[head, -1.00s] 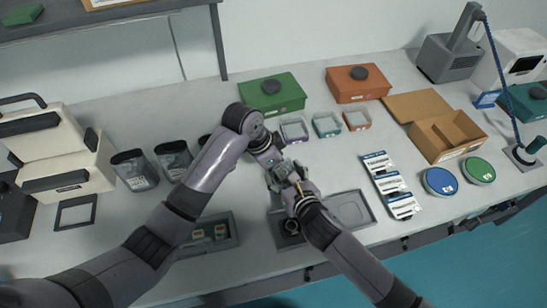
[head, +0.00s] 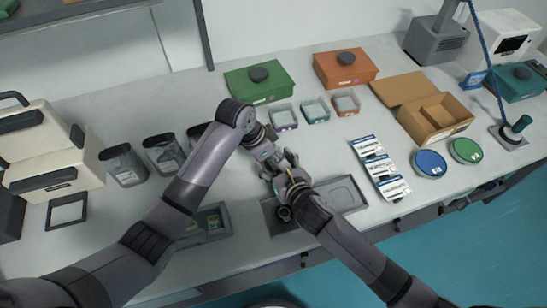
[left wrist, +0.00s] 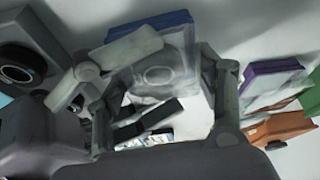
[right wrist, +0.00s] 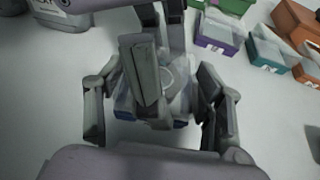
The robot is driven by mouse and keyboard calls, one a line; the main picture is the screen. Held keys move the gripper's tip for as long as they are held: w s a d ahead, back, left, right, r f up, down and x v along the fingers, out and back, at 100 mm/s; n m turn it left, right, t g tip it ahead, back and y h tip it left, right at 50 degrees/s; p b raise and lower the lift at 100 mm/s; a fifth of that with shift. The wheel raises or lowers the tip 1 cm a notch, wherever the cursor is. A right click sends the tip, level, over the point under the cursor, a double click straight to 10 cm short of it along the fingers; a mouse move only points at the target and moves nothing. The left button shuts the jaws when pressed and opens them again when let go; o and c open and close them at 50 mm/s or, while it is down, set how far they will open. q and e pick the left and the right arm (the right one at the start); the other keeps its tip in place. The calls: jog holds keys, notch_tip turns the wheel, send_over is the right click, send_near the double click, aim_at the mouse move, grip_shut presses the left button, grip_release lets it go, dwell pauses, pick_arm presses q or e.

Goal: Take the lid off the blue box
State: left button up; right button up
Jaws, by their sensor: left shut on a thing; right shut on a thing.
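The small blue box (left wrist: 150,28) is held in the air between my two grippers. In the left wrist view its blue part is at the top and its clear lid (left wrist: 165,75), marked with a circle, is below. In the right wrist view a blue edge (right wrist: 125,115) shows low between the fingers. My left gripper (head: 268,166) has its fingers either side of the clear part. My right gripper (head: 285,172) faces it and has its fingers around the blue part. In the head view the grippers hide the box. I cannot see a clear gap between lid and box.
A grey tray (head: 352,205) lies below the grippers. Small purple (head: 284,118), teal (head: 316,111) and orange (head: 346,104) boxes stand behind, before a green box (head: 260,92) and an orange box (head: 345,77). Blue-white packs (head: 380,165) lie right. Dark jars (head: 124,166) stand left.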

pick_arm(q)
jog(key=c, duration=0.3)
jog(key=shift+c, duration=0.2)
jog(key=shift+r, duration=0.1)
